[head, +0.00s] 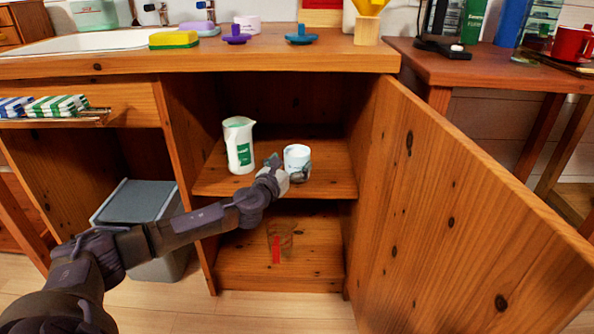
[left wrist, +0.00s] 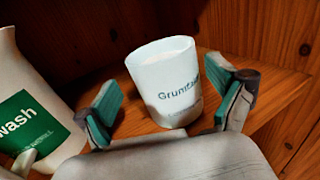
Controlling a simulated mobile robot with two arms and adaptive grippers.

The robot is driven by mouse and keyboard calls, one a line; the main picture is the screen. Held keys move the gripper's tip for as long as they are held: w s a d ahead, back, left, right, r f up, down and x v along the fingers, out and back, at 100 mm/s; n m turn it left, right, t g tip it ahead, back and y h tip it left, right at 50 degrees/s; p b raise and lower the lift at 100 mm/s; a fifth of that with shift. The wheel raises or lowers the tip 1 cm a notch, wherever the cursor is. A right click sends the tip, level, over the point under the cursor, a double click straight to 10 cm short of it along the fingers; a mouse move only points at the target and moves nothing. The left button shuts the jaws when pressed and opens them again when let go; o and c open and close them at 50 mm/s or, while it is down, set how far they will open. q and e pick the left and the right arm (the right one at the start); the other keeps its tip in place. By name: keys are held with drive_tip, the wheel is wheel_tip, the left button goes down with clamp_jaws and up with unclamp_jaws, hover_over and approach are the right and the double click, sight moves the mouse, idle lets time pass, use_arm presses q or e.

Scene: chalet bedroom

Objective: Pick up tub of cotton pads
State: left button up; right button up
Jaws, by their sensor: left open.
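A white tub with printed lettering (head: 296,157) stands upright on the middle shelf inside the open cabinet; from the label I cannot fully read whether it says cotton pads. In the left wrist view the tub (left wrist: 165,82) stands just ahead, between the spread fingers. My left gripper (head: 287,171) is open and empty, reaching into the cabinet in front of the tub. In the left wrist view my left gripper's (left wrist: 170,108) fingers flank the tub, and no firm contact shows. My right gripper is not in view.
A white pitcher with a green label (head: 239,146) stands left of the tub, close to the gripper. A clear cup with a red mark (head: 279,242) is on the lower shelf. The open cabinet door (head: 465,205) bounds the right side. A grey bin (head: 140,205) stands left.

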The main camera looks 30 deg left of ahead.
sight(302, 153)
use_arm(q)
drive_tip(key=w, duration=0.1)
drive_tip(key=w+b, duration=0.1)
drive_tip(key=w, duration=0.1)
drive_tip(key=shift+w+f+b, duration=0.25)
drive_tip(key=shift+w+b, duration=0.15)
drive_tip(key=shift+w, duration=0.35)
drive_tip(key=shift+r, duration=0.1)
drive_tip(key=c, duration=1.3)
drive_tip(key=shift+c, duration=0.5)
drive_tip(key=shift+r, duration=0.15)
